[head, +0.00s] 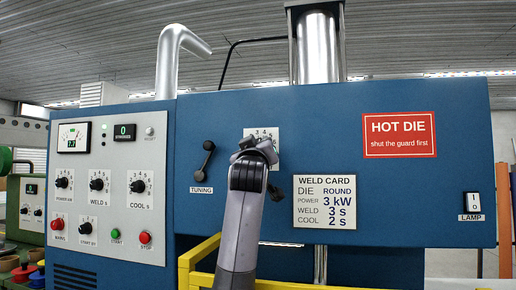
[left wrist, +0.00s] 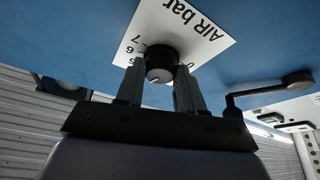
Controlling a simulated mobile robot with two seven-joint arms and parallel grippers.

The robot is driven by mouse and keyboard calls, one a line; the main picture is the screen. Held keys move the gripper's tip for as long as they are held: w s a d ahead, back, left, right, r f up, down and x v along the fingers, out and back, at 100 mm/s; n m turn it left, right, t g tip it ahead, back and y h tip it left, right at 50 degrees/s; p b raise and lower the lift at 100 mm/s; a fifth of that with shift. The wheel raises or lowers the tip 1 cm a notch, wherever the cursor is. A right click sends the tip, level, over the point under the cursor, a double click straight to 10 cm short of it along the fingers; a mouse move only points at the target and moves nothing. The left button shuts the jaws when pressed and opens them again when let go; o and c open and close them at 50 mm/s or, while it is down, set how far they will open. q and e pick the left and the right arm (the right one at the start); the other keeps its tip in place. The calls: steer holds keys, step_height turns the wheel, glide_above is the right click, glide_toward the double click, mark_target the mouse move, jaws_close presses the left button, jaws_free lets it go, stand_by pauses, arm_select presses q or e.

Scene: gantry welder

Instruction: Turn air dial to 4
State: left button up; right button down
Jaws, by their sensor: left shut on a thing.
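The air dial is a round black knob (left wrist: 160,62) on a white plate (left wrist: 187,28) marked "AIR bar" with numbers around it, upside down in the left wrist view. My left gripper (left wrist: 158,82) is shut on the knob, one finger on each side. In the head view my left gripper (head: 256,150) comes up from below and covers the knob. I cannot tell which number the knob points to. My right gripper is not in view.
The tuning lever (head: 205,160) is left of the dial. The weld card (head: 325,203), red hot die sign (head: 399,134) and lamp switch (head: 473,203) are to the right. A control panel (head: 108,185) with several knobs is at the left. A yellow rail (head: 203,250) runs below.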

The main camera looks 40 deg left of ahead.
arm_select(q)
steer(key=o, duration=1)
steer(key=shift+o, duration=0.2)
steer(key=shift+s, duration=0.1)
steer(key=b+v, duration=0.3)
steer(key=v, duration=0.4)
